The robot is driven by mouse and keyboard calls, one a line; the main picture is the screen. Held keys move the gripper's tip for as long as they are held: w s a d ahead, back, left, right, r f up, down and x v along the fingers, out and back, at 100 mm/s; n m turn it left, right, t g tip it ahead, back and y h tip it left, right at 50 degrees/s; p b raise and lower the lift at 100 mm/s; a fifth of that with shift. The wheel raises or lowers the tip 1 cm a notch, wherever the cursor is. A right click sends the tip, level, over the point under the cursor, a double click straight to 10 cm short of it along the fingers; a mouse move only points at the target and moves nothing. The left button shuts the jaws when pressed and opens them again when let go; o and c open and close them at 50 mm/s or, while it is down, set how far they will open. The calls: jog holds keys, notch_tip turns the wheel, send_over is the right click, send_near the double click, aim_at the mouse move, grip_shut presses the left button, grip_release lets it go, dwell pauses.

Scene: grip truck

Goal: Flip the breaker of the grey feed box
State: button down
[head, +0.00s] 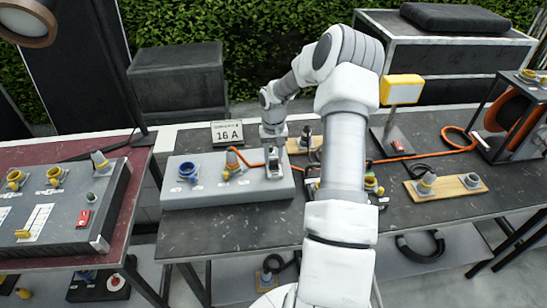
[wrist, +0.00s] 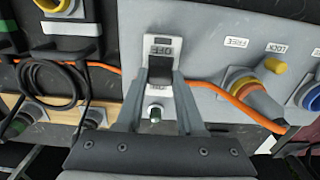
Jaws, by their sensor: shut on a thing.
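The grey feed box (head: 215,197) lies on the dark table in the head view, below a "16 A" sign. Its top panel (wrist: 208,45) fills the upper middle of the wrist view. The breaker (wrist: 159,48) has a light plate with an OFF mark and a dark lever. My gripper (head: 272,168) is over the right end of the box. In the wrist view my gripper (wrist: 160,84) has its fingers on either side of the breaker's dark lever, shut on it. The fingers partly hide the lever, so its exact position is unclear.
An orange cable (wrist: 237,100) runs beside the breaker. A yellow-headed stand (head: 402,90) and wooden boards with sockets (head: 445,188) are to the right.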

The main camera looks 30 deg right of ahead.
jog(key=shift+w+d+g+p, duration=0.15)
jog(key=shift+w+g+p, duration=0.15)
jog(key=shift+g, duration=0.2)
jog(key=shift+w+d+f+g+y, duration=0.15)
jog(key=shift+g+y, duration=0.15)
jog(key=shift+g, duration=0.15)
jog(key=shift+w+d+g+y, duration=0.15)
jog(key=shift+g+y, duration=0.15)
jog(key=shift+g, duration=0.15)
jog(key=shift+w+d+f+g+y+b, duration=0.2)
jog(key=shift+w+g+y+b, duration=0.25)
jog(key=shift+g+b, duration=0.5)
jog(key=shift+a+r, duration=0.1)
jog(key=c, duration=0.5)
grip_release()
